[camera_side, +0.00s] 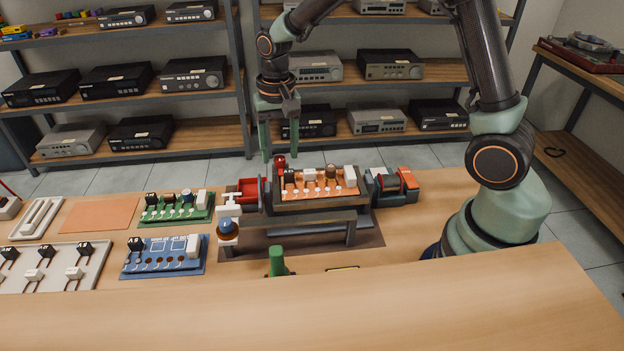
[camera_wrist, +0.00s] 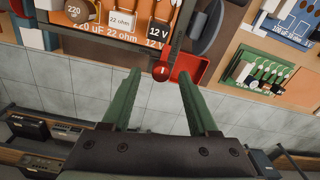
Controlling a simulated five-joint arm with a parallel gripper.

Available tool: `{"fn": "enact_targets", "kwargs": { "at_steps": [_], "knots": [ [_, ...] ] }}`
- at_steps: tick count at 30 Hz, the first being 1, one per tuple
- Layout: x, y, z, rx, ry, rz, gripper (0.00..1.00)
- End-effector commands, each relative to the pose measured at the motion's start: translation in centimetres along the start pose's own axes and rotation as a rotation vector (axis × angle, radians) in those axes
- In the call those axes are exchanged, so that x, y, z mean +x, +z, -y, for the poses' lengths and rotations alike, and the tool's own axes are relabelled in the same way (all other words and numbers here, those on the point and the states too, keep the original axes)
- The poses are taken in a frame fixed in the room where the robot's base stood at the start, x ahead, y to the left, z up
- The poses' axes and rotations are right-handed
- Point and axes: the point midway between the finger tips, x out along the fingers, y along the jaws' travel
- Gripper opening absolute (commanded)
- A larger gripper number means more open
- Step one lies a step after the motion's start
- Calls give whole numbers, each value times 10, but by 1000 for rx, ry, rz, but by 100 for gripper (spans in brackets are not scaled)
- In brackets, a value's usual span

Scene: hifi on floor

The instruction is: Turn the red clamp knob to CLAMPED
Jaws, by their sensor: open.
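The red clamp knob (camera_side: 281,161) stands at the back left corner of the fixture (camera_side: 318,205) that holds an orange board (camera_side: 318,183). In the wrist view the knob (camera_wrist: 161,72) has a pale mark and appears between the fingertips, just beyond them. My gripper (camera_side: 279,153) is open and points down over the knob. In the wrist view its green fingers (camera_wrist: 159,76) lie one on each side of the knob, with gaps visible. I cannot tell whether they reach down to its height.
A red tray (camera_side: 247,193) sits close left of the knob. A green board (camera_side: 178,213) and a blue board (camera_side: 163,263) lie farther left. A red and grey device (camera_side: 396,184) stands right of the fixture. Shelves (camera_side: 190,136) with grey and black boxes stand behind the table.

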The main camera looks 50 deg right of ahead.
Motion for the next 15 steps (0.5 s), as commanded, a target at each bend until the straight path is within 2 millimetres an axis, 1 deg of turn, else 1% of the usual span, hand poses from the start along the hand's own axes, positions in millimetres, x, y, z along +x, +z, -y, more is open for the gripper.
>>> {"fn": "enact_targets", "kwargs": {
  "at_steps": [5, 9, 12, 15],
  "knots": [
    [-32, -1, 1, 0, -4, -5, 60],
    [-62, -1, 0, 1, -4, -5, 60],
    [-81, -1, 0, 1, -3, -5, 60],
    [-95, -1, 0, 2, -2, -3, 60]
  ]
}}
